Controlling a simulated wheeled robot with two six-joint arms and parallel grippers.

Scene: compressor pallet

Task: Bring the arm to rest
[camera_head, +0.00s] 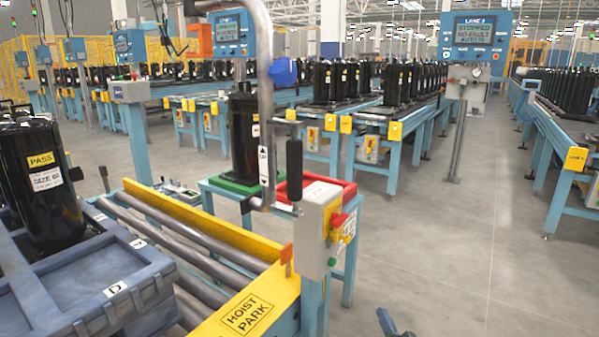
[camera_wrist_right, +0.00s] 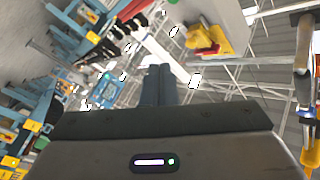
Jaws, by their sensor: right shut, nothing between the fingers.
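My right gripper (camera_head: 390,322) shows only as a small dark blue-grey part at the bottom edge of the head view, right of the hoist park post. In the right wrist view its two fingers (camera_wrist_right: 159,84) lie side by side, shut, with nothing between them. The rest of my right arm is out of the head view. The grey control box (camera_head: 322,217) with a red and yellow button stands above and left of the gripper, apart from it. The button also shows in the right wrist view (camera_wrist_right: 208,42). My left gripper is not in view.
A yellow hoist park plate (camera_head: 262,300) and rollers lie left of the gripper. A blue-grey pallet (camera_head: 60,290) holds a black compressor (camera_head: 38,180) marked PASS. A hoist frame (camera_head: 266,90) rises behind the box. Open grey floor (camera_head: 470,260) lies to the right.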

